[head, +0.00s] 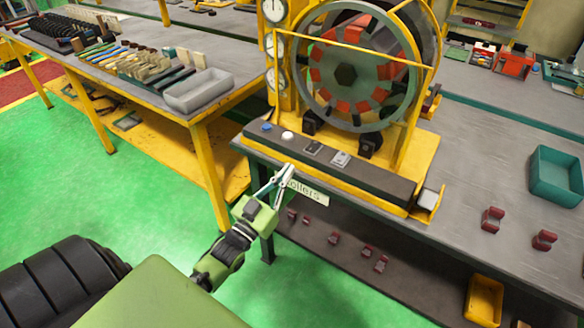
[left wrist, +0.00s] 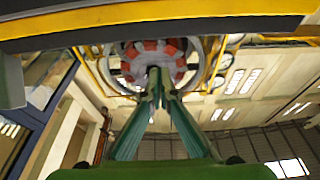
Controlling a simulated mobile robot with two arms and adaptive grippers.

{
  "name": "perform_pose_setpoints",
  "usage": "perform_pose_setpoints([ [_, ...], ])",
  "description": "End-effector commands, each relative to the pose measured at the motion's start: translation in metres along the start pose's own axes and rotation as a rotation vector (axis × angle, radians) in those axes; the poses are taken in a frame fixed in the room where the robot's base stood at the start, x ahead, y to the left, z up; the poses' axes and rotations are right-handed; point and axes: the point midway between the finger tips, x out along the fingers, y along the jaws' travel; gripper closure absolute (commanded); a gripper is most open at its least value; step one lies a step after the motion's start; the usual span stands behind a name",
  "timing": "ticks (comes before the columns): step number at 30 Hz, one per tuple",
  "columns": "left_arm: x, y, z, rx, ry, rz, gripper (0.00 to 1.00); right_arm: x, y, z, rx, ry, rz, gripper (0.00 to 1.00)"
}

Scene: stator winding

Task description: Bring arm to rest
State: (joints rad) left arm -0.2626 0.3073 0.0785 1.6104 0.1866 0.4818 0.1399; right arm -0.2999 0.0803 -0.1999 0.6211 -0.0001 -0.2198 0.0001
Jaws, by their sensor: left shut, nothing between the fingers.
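My left gripper (head: 284,172) is in front of the winding machine's table edge, next to a small sign reading "ollers" (head: 308,192). Its fingers are shut with nothing between them. In the left wrist view the two green fingers (left wrist: 160,80) point up toward the stator ring with red blocks, under a yellow and dark edge (left wrist: 200,28). The stator wheel (head: 318,90) stands in a yellow frame on the table in the head view. My right gripper is not in view.
A long table (head: 170,97) on the left bears a grey bin (head: 198,92) and rows of parts. A teal bin (head: 557,172) and dark red blocks (head: 492,220) sit on the right table. A yellow bin (head: 484,300) is lower right. Green floor (head: 80,190) lies open on the left.

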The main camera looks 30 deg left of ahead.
Motion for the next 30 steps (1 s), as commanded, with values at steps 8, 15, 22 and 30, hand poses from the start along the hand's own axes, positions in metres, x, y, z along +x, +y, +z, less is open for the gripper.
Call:
perform_pose_setpoints([
  [8,-0.001,0.000,0.004,0.000,-0.009,-0.001,1.00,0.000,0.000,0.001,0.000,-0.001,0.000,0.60],
  [15,-0.038,0.006,0.103,0.007,-0.247,-0.020,1.00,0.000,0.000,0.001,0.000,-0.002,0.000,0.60],
  [22,-0.140,0.028,0.247,0.026,-0.646,-0.020,1.00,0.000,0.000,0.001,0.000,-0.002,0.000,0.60],
  [30,-0.309,0.066,0.363,0.062,-1.106,0.030,1.00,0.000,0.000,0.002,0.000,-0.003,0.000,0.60],
])
